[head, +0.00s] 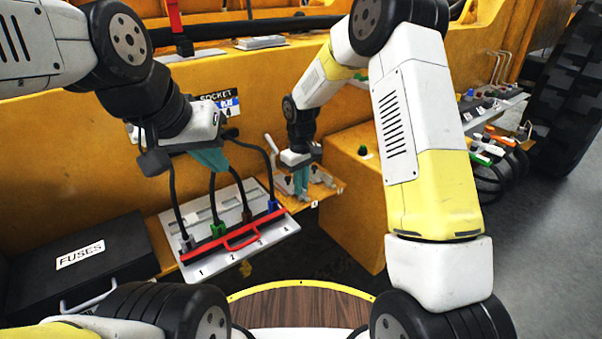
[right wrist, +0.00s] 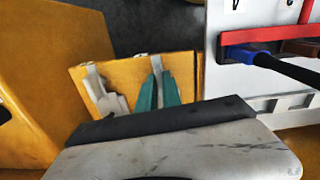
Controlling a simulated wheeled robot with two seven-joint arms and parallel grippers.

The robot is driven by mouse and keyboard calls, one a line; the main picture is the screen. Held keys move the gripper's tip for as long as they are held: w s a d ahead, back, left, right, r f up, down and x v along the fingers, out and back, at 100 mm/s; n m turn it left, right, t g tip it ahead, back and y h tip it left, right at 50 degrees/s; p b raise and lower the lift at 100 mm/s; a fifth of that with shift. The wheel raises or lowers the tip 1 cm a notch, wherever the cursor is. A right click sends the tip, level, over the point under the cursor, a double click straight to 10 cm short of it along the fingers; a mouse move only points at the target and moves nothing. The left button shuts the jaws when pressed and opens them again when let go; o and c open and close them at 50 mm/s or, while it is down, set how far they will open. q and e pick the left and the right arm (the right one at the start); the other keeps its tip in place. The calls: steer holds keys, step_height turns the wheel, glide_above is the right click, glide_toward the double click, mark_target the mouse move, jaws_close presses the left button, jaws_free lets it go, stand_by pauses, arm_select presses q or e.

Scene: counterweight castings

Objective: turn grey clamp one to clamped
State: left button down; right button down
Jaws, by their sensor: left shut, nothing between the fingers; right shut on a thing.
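A yellow shelf (head: 328,190) carries grey clamps beside the plug panel. My right gripper (head: 300,190) is down at this shelf, its teal fingers shut on a grey clamp handle (right wrist: 157,66). The fingers (right wrist: 158,92) hide most of that clamp, and I cannot read which number it bears or tell its handle's exact angle. A second grey clamp (right wrist: 106,98) stands just left of the fingers in the right wrist view, apart from them; in the head view it (head: 321,178) is right of the gripper. My left gripper (head: 212,160) is shut and empty above the plug panel.
The white numbered panel (head: 262,238) has a red bar (head: 205,247) and several cabled plugs, left of the shelf. A black fuses box (head: 80,262) stands at far left. A yellow block (head: 362,212) rises close right of the shelf. Cables hang near my left gripper.

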stand_by(0.4)
steer(key=c, duration=1.5)
jaws_free()
steer(key=shift+r, duration=0.1)
step_height(320, 180, up, 8)
steer(key=shift+f, duration=0.15)
